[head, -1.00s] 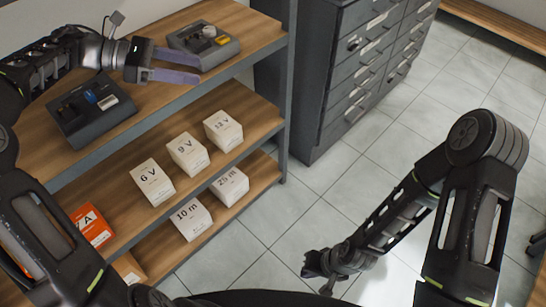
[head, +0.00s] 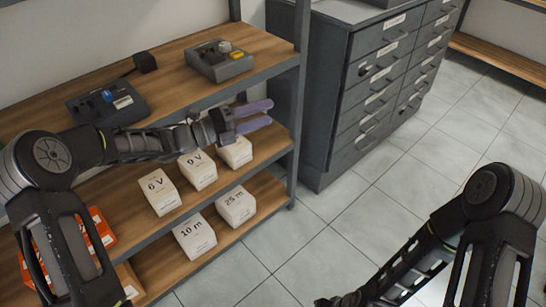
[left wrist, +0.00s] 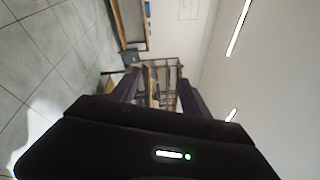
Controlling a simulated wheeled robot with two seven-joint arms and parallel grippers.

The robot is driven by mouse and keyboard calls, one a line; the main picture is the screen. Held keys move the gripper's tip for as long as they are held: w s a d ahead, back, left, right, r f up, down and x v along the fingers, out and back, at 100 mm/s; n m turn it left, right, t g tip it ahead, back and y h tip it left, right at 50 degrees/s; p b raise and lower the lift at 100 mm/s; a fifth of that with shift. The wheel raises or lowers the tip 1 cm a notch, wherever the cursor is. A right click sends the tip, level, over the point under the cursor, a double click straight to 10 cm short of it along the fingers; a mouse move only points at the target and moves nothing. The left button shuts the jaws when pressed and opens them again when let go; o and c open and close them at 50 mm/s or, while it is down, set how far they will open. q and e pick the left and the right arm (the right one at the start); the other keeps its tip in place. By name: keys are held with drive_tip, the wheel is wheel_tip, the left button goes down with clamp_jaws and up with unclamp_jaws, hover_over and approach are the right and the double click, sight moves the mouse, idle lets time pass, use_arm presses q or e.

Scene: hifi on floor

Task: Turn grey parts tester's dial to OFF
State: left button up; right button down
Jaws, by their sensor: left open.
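My left gripper (head: 262,115) is open and empty, in front of the shelf unit and below the grey device in the picture, touching neither device. My right gripper (head: 338,300) is cut off at the bottom edge, its fingers not clear.
The wooden shelf unit (head: 180,52) holds white boxes (head: 160,191) and orange boxes (head: 100,228) on the lower shelves. A black block (head: 145,62) stands behind the devices. A grey drawer cabinet (head: 370,90) stands to the right. The tiled floor (head: 330,235) in front is clear.

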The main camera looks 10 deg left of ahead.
use_arm(q)
drive_tip(key=d+f+n+t+y+b, duration=0.2)
drive_tip(key=d+f+n+y, duration=0.1)
drive_tip(key=f+n, duration=0.9)
drive_tip(key=shift+f+y, duration=0.5)
drive_tip(key=shift+f, duration=0.2)
drive_tip(key=shift+c, duration=0.5)
